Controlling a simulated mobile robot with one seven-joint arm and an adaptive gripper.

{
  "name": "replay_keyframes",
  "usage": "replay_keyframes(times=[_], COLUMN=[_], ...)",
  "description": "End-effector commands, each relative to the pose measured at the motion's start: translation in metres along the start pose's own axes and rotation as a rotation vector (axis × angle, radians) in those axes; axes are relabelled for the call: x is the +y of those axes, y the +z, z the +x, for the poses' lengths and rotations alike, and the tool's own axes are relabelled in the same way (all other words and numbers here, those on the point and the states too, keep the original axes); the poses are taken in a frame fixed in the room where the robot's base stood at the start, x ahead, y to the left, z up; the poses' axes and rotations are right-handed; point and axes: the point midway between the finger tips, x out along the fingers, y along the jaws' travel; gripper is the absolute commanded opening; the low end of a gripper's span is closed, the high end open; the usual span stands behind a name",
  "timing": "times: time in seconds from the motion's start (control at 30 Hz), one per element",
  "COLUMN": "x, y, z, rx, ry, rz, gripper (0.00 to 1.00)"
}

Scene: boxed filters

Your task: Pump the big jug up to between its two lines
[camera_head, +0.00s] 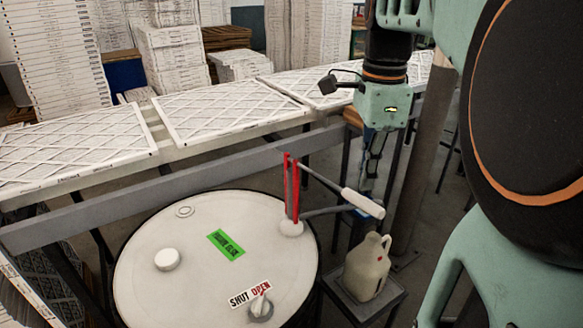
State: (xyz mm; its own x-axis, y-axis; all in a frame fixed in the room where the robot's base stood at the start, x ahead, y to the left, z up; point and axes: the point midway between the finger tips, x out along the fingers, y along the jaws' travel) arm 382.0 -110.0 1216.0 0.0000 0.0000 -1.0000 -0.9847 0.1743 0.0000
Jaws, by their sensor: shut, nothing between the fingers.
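The big jug (366,268) is pale and cloudy with a handle and a small red mark. It stands upright on a small dark stand (347,301) at the right of the drum (205,280). Its two lines and liquid level cannot be made out. A red hand pump (291,190) rises from the drum top. Its lever ends in a white grip (362,203), and a grey hose (325,211) runs toward the jug. My gripper (368,184) points down, shut and empty, close by the white grip; whether they touch is unclear.
A valve knob (260,307) sits beside a SHUT/OPEN label (249,293); its setting is hard to read. The drum top also has a green label (226,245) and a white cap (167,259). Framed filters (230,105) lie on a conveyor (85,210) behind.

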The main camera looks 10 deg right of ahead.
Motion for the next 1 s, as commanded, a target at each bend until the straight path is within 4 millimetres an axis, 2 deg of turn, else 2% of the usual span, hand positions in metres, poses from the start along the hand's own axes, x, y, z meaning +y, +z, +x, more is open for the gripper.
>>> replay_keyframes(times=[0.47, 1.0], x=[0.000, 0.000], y=[0.000, 0.000], z=[0.001, 0.022], rx=[0.000, 0.000], ry=[0.000, 0.000], rz=[0.000, 0.000], gripper=[0.00, 0.00])
